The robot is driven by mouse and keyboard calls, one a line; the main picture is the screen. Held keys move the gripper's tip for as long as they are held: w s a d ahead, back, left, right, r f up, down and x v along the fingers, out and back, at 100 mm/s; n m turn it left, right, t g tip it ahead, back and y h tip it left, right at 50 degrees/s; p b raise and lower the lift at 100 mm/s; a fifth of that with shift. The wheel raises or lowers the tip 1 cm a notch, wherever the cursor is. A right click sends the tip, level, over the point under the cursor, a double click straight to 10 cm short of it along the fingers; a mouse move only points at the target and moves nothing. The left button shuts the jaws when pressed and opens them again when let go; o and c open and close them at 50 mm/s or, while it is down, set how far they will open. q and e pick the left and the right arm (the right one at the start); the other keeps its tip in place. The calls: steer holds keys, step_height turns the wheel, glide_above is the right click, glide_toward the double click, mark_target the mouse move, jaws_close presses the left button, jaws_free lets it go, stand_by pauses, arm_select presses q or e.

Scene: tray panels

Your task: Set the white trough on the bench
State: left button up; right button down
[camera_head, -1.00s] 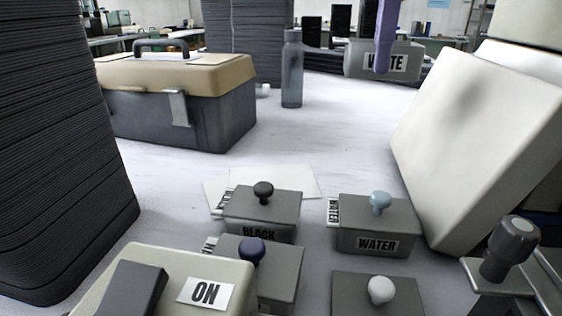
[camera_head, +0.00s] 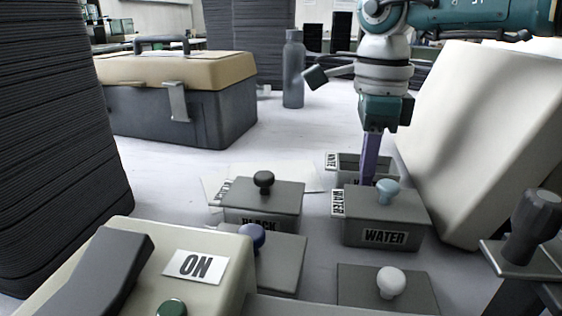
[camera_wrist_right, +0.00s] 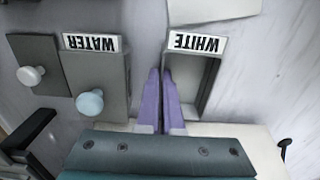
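The white trough (camera_head: 347,161) is a grey open box with a WHITE label, low over or on the bench (camera_head: 290,140), just behind the lidded WATER trough (camera_head: 385,237). Its base is partly hidden, so I cannot tell whether it touches the bench. It also shows in the right wrist view (camera_wrist_right: 215,92), open and empty. My right gripper (camera_head: 367,178) points down with its purple fingers close together at the trough's side wall. In the right wrist view the fingertips (camera_wrist_right: 160,72) are closed on that wall. My left gripper is not in view.
A BLACK trough (camera_head: 262,208) and other lidded troughs stand in front. A large cream panel (camera_head: 470,140) leans close at the right. A toolbox (camera_head: 180,108) and a grey bottle (camera_head: 293,75) stand behind. A cream ON box (camera_head: 215,240) is at front left.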

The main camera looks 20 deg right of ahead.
steer(key=shift+f, duration=0.2)
steer(key=c, duration=1.1)
jaws_free()
steer(key=shift+r, duration=0.2)
step_height(320, 180, up, 12)
steer(key=shift+p, duration=1.15)
